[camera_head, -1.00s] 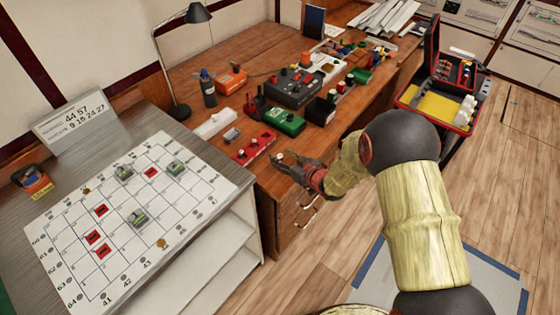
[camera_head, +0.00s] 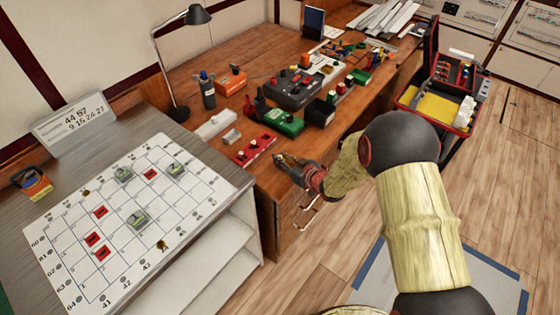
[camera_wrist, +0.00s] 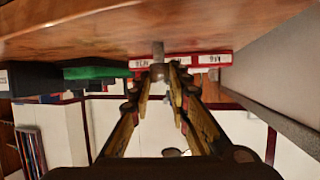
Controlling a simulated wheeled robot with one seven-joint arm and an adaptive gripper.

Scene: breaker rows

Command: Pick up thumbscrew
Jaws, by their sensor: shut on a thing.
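My gripper (camera_head: 279,157) is at the front edge of the brown desk, just right of the red block. In the wrist view its two fingers (camera_wrist: 159,72) are closed in on a small grey-dark piece, which I take to be the thumbscrew (camera_wrist: 158,50). The upper part of the piece shows as a short grey post between and beyond the fingertips. The fingers hide the rest of it.
A red block (camera_head: 254,149) with pale knobs lies left of my gripper. A green box (camera_head: 286,123) and a dark grey box (camera_head: 293,92) stand behind it. The brown desk (camera_head: 240,63) is crowded on its right. A gridded white board (camera_head: 130,225) lies on the grey cabinet at left.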

